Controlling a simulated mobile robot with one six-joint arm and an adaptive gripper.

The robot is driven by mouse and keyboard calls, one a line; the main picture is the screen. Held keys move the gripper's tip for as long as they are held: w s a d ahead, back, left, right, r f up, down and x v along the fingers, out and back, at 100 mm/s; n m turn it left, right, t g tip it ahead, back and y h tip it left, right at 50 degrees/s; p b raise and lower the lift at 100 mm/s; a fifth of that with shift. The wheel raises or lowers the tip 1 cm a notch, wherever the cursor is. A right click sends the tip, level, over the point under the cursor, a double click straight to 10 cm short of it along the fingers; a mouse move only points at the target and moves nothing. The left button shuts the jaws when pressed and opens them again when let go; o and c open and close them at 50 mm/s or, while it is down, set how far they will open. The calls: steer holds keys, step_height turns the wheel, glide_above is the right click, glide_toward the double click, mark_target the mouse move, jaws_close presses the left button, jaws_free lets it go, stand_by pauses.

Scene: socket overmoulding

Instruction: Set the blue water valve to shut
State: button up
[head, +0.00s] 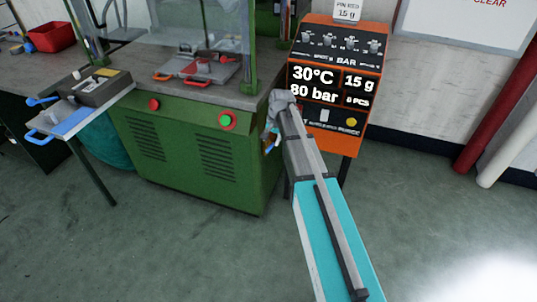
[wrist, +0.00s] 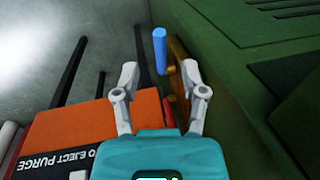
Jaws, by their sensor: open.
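The blue water valve's handle (wrist: 160,48) shows in the wrist view as a short blue bar, upright in the picture, beside the green machine's side. It appears just beyond and between my gripper's fingertips (wrist: 160,69), which are spread apart with nothing between them. I cannot tell the exact gap between fingers and handle. In the head view my gripper (head: 273,112) is at the right side of the green machine, and my arm hides most of the valve area. A brass-coloured part (wrist: 178,75) lies beside the handle, partly behind the right finger.
The orange control box (head: 318,145) stands close to the right of my gripper; its edge also shows at lower left in the wrist view (wrist: 90,130). The green machine body (head: 200,150) is on the left. Open floor (head: 430,220) lies to the right.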

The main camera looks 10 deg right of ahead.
mark_target(269, 149)
steer(key=shift+w+a+f+b, duration=0.1)
steer(key=shift+a+f+b, duration=0.05)
steer(key=shift+f+b, duration=0.8)
steer(key=shift+w+a+f+b, duration=0.1)
steer(key=shift+a+f+b, duration=0.05)
steer(key=shift+f+b, duration=0.85)
steer(key=shift+w+a+f+b, duration=0.1)
steer(key=shift+a+f+b, duration=0.05)
steer(key=shift+f+b, duration=0.8)
steer(key=shift+f, duration=0.2)
jaws_close()
